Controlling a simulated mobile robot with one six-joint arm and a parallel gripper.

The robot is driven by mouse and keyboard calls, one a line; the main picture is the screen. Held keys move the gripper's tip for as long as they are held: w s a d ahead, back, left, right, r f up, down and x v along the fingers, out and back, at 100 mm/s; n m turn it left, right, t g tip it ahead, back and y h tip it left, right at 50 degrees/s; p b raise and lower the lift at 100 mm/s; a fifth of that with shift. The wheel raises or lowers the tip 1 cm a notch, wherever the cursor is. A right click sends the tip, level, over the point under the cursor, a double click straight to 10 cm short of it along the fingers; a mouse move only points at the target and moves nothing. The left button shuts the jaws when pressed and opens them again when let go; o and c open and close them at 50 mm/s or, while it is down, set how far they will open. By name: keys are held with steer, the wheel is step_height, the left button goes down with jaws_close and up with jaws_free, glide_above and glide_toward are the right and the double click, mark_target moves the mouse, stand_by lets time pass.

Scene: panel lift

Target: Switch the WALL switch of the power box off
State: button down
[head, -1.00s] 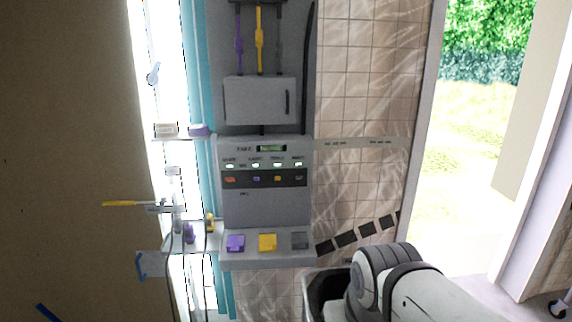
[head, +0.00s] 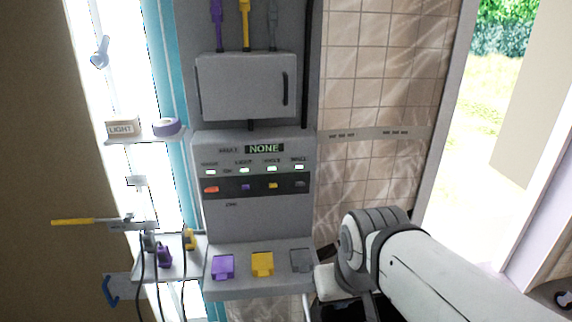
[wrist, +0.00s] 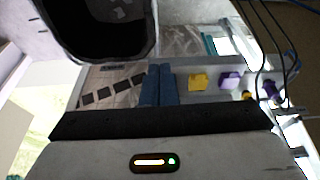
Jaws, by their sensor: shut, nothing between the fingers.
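The grey power box (head: 255,210) stands upright left of centre in the head view. Its small display (head: 264,149) reads NONE. Below it, a row of labelled lamps glows green or white, and the rightmost label appears to read WALL. Under that lamp is a small grey switch (head: 300,184) on the dark strip; its on or off position is too small to tell. In the wrist view my gripper (wrist: 158,85) shows two blue-grey fingers shut together and empty, in front of the box's lower ledge. In the head view my arm's end is low, right of the box; the fingers are not discernible there.
The ledge carries a purple block (head: 222,267), a yellow block (head: 262,264) and a grey block (head: 301,260). A closed cabinet (head: 245,88) hangs above. Left are a shelf with a LIGHT box (head: 122,128) and cabled tools (head: 165,256). Tiled wall (head: 370,90) lies right.

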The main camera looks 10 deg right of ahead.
steer(key=shift+d, duration=0.1)
step_height(320, 180, up, 11)
glide_above(301, 172)
steer(key=s, duration=0.6)
steer(key=shift+w+a+r, duration=0.15)
steer(key=shift+w+a, duration=0.1)
steer(key=shift+a, duration=0.1)
steer(key=x, duration=0.5)
steer(key=p+x, duration=0.1)
steer(key=x, duration=0.4)
steer(key=shift+s, duration=0.2)
